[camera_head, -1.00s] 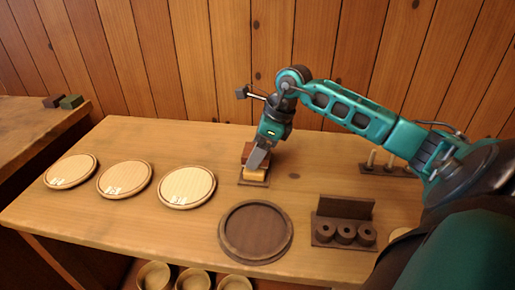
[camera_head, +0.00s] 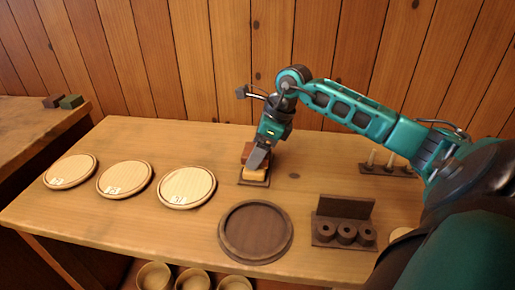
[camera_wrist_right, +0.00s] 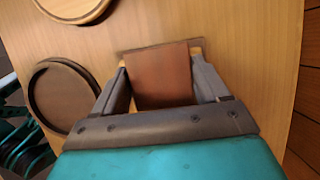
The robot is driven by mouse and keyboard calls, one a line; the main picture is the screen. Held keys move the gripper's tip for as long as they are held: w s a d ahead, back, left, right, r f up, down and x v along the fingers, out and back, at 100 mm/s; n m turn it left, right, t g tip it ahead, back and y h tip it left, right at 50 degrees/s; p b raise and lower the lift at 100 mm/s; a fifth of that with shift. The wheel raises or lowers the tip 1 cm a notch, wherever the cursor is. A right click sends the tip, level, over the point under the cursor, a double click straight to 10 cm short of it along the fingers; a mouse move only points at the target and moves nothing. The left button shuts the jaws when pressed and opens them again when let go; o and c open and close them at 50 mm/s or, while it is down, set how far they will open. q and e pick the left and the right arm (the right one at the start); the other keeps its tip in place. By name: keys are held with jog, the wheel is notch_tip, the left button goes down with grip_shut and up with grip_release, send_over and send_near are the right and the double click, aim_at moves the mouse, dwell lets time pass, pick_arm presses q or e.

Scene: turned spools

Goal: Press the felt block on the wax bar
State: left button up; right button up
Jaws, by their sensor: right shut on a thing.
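My right gripper (camera_head: 258,160) is shut on a reddish-brown felt block (camera_head: 248,151). In the right wrist view the felt block (camera_wrist_right: 160,76) sits between the two fingers. The yellow wax bar (camera_head: 255,175) lies on a small dark base (camera_head: 253,184) directly under the gripper and block. Only a sliver of the wax bar (camera_wrist_right: 197,50) shows past the block in the wrist view. The block is at or just over the top of the bar; I cannot tell whether they touch. My left gripper is not in view.
Three pale round plates with markings (camera_head: 187,187) lie to the left. A dark round tray (camera_head: 256,256) is in front, beside a dark holder (camera_head: 345,209) with three spools. A peg rack (camera_head: 385,169) stands behind the arm. Bowls (camera_head: 193,279) sit below the table's front edge.

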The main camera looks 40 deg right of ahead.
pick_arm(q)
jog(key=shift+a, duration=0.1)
pick_arm(e)
jog(key=shift+r+p, duration=2.45)
jog(key=shift+r, duration=1.1)
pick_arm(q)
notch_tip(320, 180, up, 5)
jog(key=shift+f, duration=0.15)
pick_arm(e)
jog(key=shift+f, duration=0.1)
